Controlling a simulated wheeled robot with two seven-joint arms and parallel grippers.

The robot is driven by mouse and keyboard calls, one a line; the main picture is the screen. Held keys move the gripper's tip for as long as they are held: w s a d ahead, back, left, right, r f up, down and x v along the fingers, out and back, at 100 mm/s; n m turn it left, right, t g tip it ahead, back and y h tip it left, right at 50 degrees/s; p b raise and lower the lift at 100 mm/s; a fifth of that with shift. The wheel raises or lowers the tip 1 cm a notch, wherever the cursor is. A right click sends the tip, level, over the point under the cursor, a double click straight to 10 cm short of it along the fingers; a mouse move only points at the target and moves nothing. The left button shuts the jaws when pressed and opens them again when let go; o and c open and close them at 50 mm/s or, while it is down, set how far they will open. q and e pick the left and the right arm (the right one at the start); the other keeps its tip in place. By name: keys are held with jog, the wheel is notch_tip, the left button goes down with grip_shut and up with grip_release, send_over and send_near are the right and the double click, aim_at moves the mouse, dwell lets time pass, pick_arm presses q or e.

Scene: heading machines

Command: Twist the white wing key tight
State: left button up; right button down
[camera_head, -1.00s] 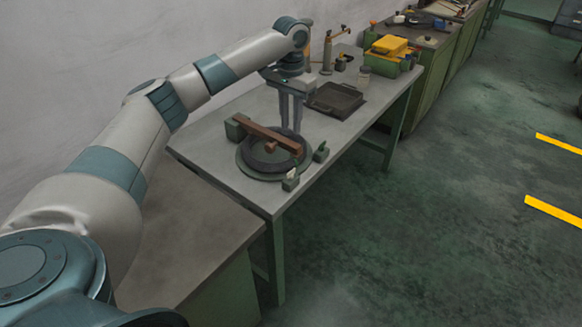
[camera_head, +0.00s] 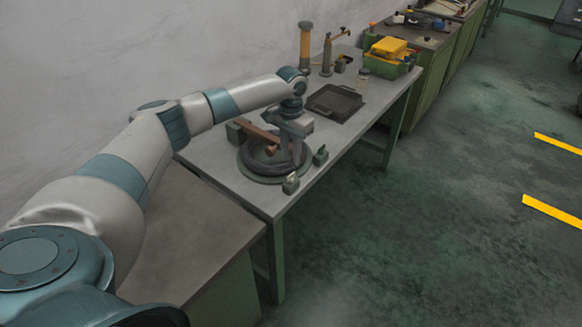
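A round dark green fixture (camera_head: 247,168) with a black ring sits on the near part of the grey table. Small green blocks stand at its rim, one at the front (camera_head: 291,187) and one at the right (camera_head: 320,158). Each has a small pale piece on top, the front one (camera_head: 292,176) and the right one (camera_head: 322,148); I cannot tell which is the white wing key. A brown bar (camera_head: 257,133) crosses the fixture, its right end hidden by my gripper. My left gripper (camera_head: 291,164) points down over the fixture's right side; its finger gap is unclear. My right gripper is out of view.
A black tray (camera_head: 335,102) lies behind the fixture on the table (camera_head: 213,161). A yellow-topped post (camera_head: 305,47), a stand (camera_head: 327,55) and a green and yellow box (camera_head: 390,58) stand farther back. Open floor lies to the right.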

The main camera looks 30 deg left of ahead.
aim_at(291, 175)
pick_arm(q)
notch_tip(291, 175, down, 7)
jog(key=shift+f+p, duration=0.2)
jog(key=shift+p, duration=0.75)
jog(key=shift+c, duration=0.5)
grip_shut()
